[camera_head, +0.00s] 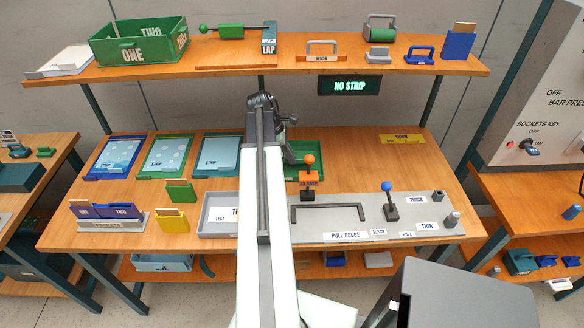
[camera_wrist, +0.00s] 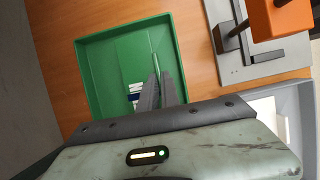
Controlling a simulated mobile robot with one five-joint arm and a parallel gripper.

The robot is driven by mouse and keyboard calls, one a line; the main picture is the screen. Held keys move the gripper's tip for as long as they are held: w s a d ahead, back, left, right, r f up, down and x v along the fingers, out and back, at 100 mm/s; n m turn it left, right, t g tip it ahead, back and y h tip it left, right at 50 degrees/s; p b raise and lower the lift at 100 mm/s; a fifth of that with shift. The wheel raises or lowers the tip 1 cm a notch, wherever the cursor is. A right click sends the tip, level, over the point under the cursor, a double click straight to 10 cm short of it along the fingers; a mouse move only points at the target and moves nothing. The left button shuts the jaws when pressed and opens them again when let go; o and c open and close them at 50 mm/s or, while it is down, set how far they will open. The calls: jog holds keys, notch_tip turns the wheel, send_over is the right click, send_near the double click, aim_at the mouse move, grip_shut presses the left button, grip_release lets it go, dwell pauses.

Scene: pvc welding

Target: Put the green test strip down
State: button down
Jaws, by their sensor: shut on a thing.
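My gripper (camera_wrist: 161,88) is shut on the green test strip (camera_wrist: 155,63), which shows in the wrist view only as a thin pale-green edge between the fingertips. Most of the strip is hidden by the fingers. The fingers point down over a green tray (camera_wrist: 91,62); I cannot tell whether the strip touches its floor.
An orange clamp (camera_head: 309,180) on a grey plate stands in front of the tray. A grey tray (camera_head: 218,228) is at front left. Strip trays (camera_head: 168,155) line the left. A sign (camera_head: 349,86) reads "NO STRIP".

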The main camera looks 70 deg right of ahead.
aim_at(287, 161)
notch_tip(287, 161, down, 5)
jog(key=b, duration=0.5)
jog(key=shift+f, duration=0.2)
jog(key=shift+r+p, duration=0.25)
jog(key=shift+p, duration=0.05)
jog(key=shift+f, duration=0.2)
jog(key=c, duration=1.6)
grip_release()
jog(key=shift+r, duration=0.1)
jog(key=p+v, duration=0.7)
jog(key=shift+w+r, duration=0.1)
jog(key=shift+r, duration=0.3)
